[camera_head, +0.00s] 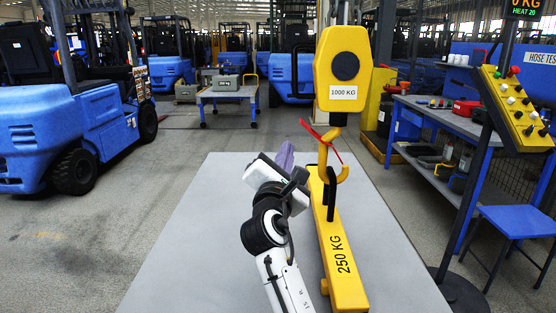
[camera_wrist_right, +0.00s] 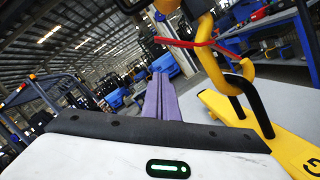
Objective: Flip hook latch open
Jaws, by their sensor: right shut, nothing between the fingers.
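A yellow crane hook (camera_head: 323,165) hangs below a yellow block marked 1000 KG (camera_head: 343,70). A thin red latch (camera_head: 319,133) lies slantwise across the hook's throat; it also shows in the right wrist view (camera_wrist_right: 188,43). A black lifting loop (camera_head: 331,192) rises from the yellow 250 KG weight (camera_head: 343,258) to the hook's lower curve; I cannot tell whether it is threaded on the hook. My right gripper (camera_head: 286,152) has purple fingers pressed together and empty, left of the hook and apart from the latch. In the right wrist view its fingers (camera_wrist_right: 161,95) point away, left of the hook (camera_wrist_right: 210,60).
The weight stands on a grey table (camera_head: 185,240), bare to the left. A yellow button panel (camera_head: 518,108) on a black post, a blue workbench (camera_head: 440,122) and a blue stool (camera_head: 518,222) stand right. Blue forklifts (camera_head: 45,140) stand left and behind.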

